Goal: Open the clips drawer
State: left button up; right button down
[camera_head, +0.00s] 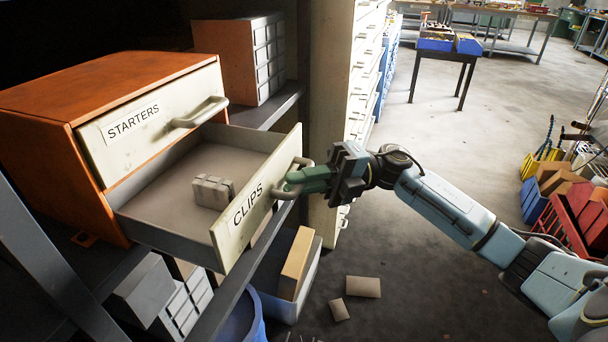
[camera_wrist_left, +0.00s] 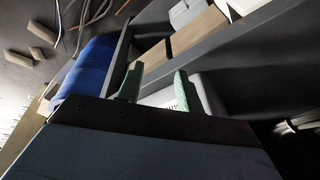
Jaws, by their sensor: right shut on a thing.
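The clips drawer (camera_head: 247,218) is the lower drawer of an orange cabinet (camera_head: 60,170) and stands pulled far out. A small pale block (camera_head: 212,191) lies inside it. My right gripper (camera_head: 292,184) is shut on the handle (camera_head: 302,164) at the drawer's front. The starters drawer (camera_head: 140,122) above is closed, with its own handle (camera_head: 201,112). My left gripper (camera_wrist_left: 155,88) shows in the left wrist view with its two green fingers apart and nothing seen between them; it is not seen in the head view.
The cabinet stands on a dark metal shelf (camera_head: 232,296). Below are boxes and a blue bin (camera_head: 243,318). A tall pale drawer cabinet (camera_head: 345,80) stands behind my right gripper. Two flat brown pieces (camera_head: 363,287) lie on the floor. Red and blue crates stand at the right.

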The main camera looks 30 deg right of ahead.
pick_arm(q)
jog(key=shift+w+d, duration=0.1)
pick_arm(e)
jog(key=shift+s+d, duration=0.15)
jog(key=shift+s, duration=0.05)
jog(key=c, duration=1.5)
grip_release()
jog(key=shift+o, duration=0.2)
jog(key=shift+d, duration=0.1)
pick_arm(q)
jog(key=shift+a+f, duration=0.2)
jog(key=shift+f, duration=0.2)
pick_arm(e)
jog(key=d+f, duration=0.1)
jog(key=d, duration=1.2)
jog(key=shift+s+f, duration=0.4)
jog(key=shift+s, duration=0.05)
pick_arm(q)
jog(key=shift+r, duration=0.1)
